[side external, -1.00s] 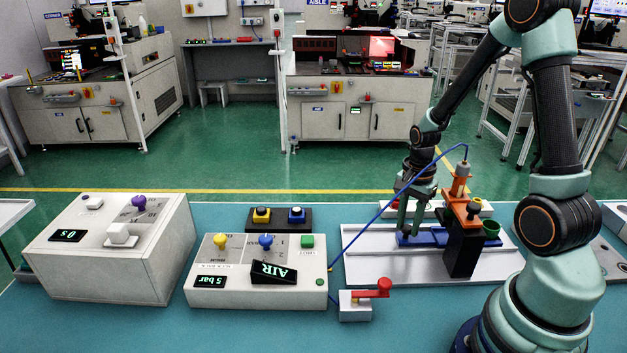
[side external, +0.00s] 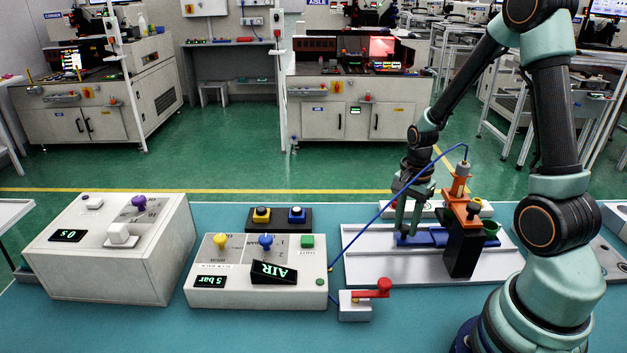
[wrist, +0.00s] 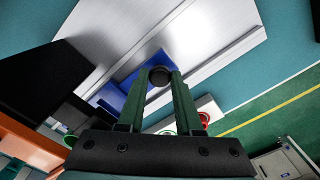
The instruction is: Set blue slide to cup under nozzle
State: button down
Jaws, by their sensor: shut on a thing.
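The blue slide (side external: 430,238) lies on the silver rail plate (side external: 375,268) and runs behind the black post (side external: 463,245). My gripper (side external: 401,232) is over its left end. In the wrist view my gripper (wrist: 160,78) has its green fingers shut on a round black knob (wrist: 159,76) on the blue slide (wrist: 112,97). A green cup (side external: 491,229) shows just right of the post. The orange holder with the nozzle body (side external: 462,170) stands on top of the post. The nozzle tip is hidden, so I cannot tell its alignment with the cup.
A blue hose (side external: 385,208) arcs from the air control box (side external: 255,290) to the nozzle body. A red lever (side external: 378,290) stands in front of the rail plate. A white block (side external: 372,210) lies behind it. A grey timer box (side external: 110,250) is at left.

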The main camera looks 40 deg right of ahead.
jog(key=w+a, duration=0.8)
jog(key=c, duration=0.6)
grip_release()
jog(key=shift+s+d, duration=0.1)
notch_tip(320, 180, up, 12)
jog(key=shift+r, duration=0.1)
